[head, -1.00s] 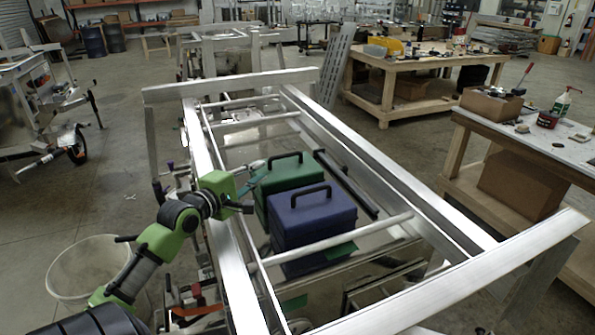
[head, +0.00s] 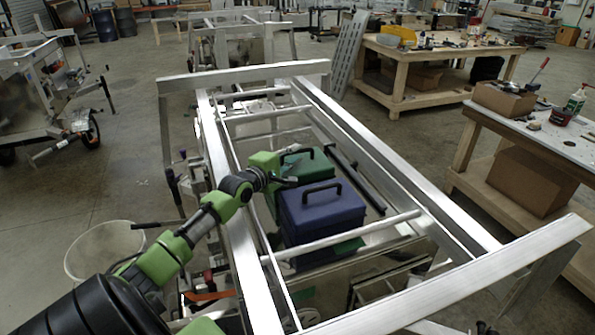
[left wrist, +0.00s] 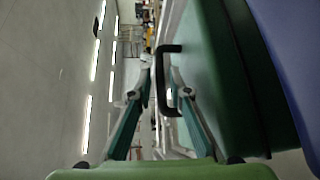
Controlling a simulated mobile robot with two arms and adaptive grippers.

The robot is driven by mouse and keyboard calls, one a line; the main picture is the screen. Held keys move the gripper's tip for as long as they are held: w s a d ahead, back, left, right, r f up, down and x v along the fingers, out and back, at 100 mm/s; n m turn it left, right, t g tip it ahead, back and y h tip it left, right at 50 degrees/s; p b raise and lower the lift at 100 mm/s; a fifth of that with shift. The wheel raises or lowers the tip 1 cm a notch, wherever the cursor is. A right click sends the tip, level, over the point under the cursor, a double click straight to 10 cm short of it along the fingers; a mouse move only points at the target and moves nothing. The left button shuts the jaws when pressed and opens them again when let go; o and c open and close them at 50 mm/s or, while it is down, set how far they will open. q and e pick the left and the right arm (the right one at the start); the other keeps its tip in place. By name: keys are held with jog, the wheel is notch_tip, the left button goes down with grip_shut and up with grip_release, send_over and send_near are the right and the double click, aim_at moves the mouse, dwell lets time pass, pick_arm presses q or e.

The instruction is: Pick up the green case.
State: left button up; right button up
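The green case (head: 312,167) stands upright inside the trailer frame, behind a blue case (head: 322,212) that hides part of it. Its black handle is on top. My left gripper (head: 287,180) is at the near left edge of the green case's top. In the left wrist view, my left gripper (left wrist: 162,80) has its two teal fingers apart, with the black handle (left wrist: 174,80) showing between and beyond their tips. The green case (left wrist: 222,75) fills the right of that view. I cannot tell whether a finger touches the handle. My right gripper is not in view.
The aluminium trailer frame (head: 235,225) surrounds the cases, with a crossbar (head: 345,237) in front of the blue case. A dark bar (head: 355,180) lies to their right. A white bucket (head: 100,250) stands on the floor at left. Workbenches (head: 425,62) stand at back right.

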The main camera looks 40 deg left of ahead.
pick_arm(q)
jog(key=shift+w+a+f, duration=0.15)
jog(key=shift+w, duration=0.45)
jog(key=shift+s, duration=0.1)
jog(key=shift+c, duration=0.4)
grip_shut()
jog(key=shift+r, duration=0.3)
jog(key=shift+r, duration=0.1)
